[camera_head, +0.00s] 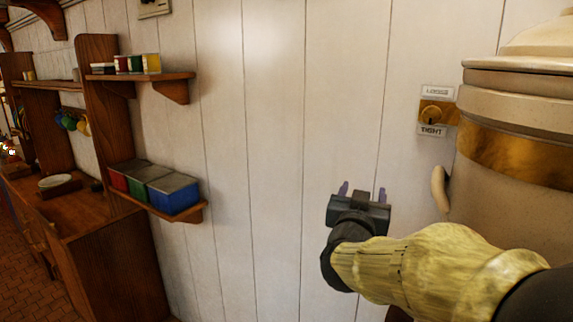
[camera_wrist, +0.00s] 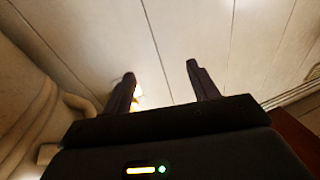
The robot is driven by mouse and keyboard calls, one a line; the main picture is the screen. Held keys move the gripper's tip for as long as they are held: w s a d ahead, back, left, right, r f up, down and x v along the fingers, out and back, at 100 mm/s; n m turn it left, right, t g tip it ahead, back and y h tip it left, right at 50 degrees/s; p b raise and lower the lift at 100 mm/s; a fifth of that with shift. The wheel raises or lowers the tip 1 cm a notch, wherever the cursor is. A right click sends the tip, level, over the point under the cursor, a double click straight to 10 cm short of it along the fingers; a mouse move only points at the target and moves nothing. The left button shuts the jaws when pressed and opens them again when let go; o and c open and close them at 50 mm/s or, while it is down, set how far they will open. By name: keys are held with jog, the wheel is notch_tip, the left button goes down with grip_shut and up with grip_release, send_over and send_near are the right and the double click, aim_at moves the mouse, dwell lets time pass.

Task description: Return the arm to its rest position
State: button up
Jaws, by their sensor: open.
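My arm (camera_head: 425,262) reaches in from the lower right, in front of the white plank wall. My gripper (camera_head: 362,190) is at its end, pointing up toward the wall. Its two fingers stand apart with nothing between them. In the wrist view my gripper (camera_wrist: 162,80) is also open and empty, with the plank wall (camera_wrist: 190,30) beyond the fingertips.
A large cream urn (camera_head: 510,190) with a brass band stands close at the right of my arm. Shelves with jars (camera_head: 152,63) and coloured boxes (camera_head: 172,193) are at left, above a wooden counter (camera_head: 75,215).

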jog(key=s+a+f+n+g+y, duration=0.25)
jog(key=f+g+y, duration=0.2)
jog(key=f, duration=0.75)
jog(key=s+d+f+n+g+y, duration=0.1)
jog(key=s+f+n+g+y, duration=0.1)
jog(key=s+f+g, duration=0.8)
jog(key=s+f, duration=0.8)
jog(key=shift+g, duration=0.35)
jog(key=shift+w+d+f, duration=0.1)
jog(key=shift+c, duration=0.5)
jog(key=c, duration=0.3)
jog(key=shift+w+d, duration=0.1)
jog(key=shift+c, duration=0.5)
